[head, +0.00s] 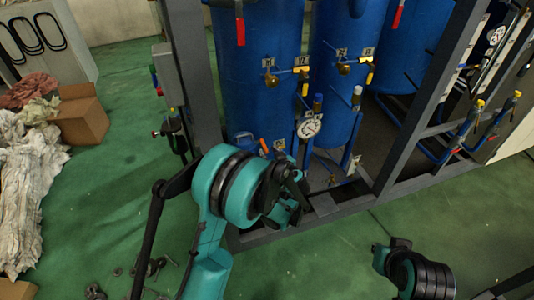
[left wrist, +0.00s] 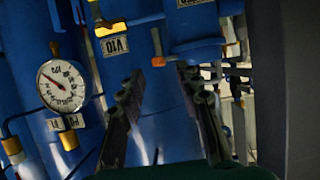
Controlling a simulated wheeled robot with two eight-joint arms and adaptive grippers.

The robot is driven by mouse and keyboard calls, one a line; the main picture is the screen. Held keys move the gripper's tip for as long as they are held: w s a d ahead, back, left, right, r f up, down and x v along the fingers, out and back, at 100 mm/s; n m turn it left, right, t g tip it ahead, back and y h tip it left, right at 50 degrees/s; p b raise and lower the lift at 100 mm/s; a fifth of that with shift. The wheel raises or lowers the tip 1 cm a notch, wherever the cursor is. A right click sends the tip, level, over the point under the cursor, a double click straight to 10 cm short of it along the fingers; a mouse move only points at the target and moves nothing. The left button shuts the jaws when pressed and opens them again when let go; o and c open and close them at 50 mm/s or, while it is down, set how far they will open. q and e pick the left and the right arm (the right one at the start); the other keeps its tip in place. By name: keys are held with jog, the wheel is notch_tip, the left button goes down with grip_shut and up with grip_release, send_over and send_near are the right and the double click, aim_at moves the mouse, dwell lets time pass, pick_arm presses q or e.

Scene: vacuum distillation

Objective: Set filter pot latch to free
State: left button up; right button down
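My left gripper (head: 292,192) is in front of the lower part of the blue vessels, close to the frame's bottom beam. In the left wrist view its two dark fingers (left wrist: 160,82) are spread apart with nothing held between them. Blue pipework or vessel wall shows behind the gap. A label reading V10 (left wrist: 115,44) hangs upside down in that view, with a yellow handle (left wrist: 110,29) beside it. I cannot make out for certain which part is the filter pot latch; the gripper may hide it in the head view. My right gripper does not show clearly.
A pressure gauge (head: 308,128) stands just above the left gripper and also shows in the left wrist view (left wrist: 61,86). Grey frame posts (head: 192,70) and a diagonal beam (head: 425,95) bound the rig. Cardboard boxes (head: 82,115) lie at left.

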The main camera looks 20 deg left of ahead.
aim_at(264, 146)
pick_arm(q)
jog(key=shift+b+x, duration=0.3)
jog(key=shift+x, duration=1.05)
grip_shut()
